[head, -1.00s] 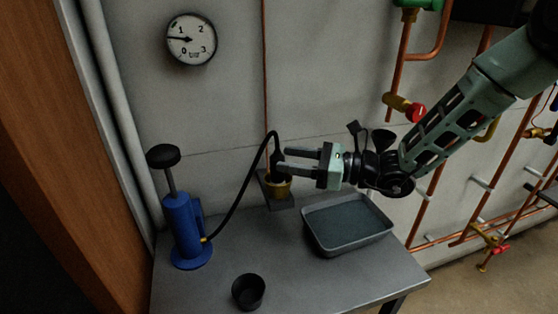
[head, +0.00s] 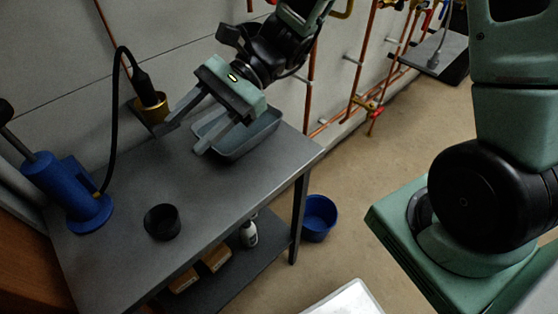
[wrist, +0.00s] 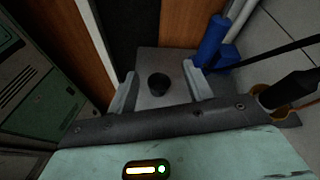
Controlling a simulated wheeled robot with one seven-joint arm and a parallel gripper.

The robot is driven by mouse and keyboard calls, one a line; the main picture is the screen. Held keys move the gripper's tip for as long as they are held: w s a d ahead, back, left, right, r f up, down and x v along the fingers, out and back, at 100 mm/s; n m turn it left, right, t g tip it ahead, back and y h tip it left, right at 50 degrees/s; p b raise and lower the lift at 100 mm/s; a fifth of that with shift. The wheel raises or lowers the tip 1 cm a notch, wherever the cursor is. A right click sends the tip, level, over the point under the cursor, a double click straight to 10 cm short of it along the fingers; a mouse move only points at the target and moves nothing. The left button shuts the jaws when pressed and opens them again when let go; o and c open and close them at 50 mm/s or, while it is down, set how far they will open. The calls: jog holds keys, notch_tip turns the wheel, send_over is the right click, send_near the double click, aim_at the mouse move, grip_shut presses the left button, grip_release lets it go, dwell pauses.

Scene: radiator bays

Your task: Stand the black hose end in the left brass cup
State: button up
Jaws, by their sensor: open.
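The black hose end (head: 142,82) stands upright in the brass cup (head: 152,109) on a small bracket at the wall, behind the table's back edge. Its black hose arches up and runs left to the blue hand pump (head: 75,190). In the wrist view the hose end (wrist: 290,88) shows at the right edge, outside my jaws. My gripper (head: 184,138) is open and empty above the table, to the right of the cup and apart from the hose end. Only one brass cup is clearly in view.
A grey tray (head: 262,138) lies on the grey table (head: 225,190) behind my gripper. A small black cup (head: 162,222) stands near the front. A blue bucket (head: 319,217) is on the floor. Copper pipes (head: 358,70) run along the wall to the right.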

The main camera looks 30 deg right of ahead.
jog(key=s+d+n+t+h, duration=0.1)
jog(key=s+d+n+h, duration=0.3)
jog(key=n, duration=0.5)
jog(key=s+d+f+n+t+h, duration=0.1)
jog(key=s+d+n+h, duration=0.3)
jog(key=s+n+h, duration=0.5)
jog(key=shift+s+f+n+t, duration=0.25)
jog(key=shift+f+n+t, duration=0.05)
jog(key=shift+n+t, duration=0.4)
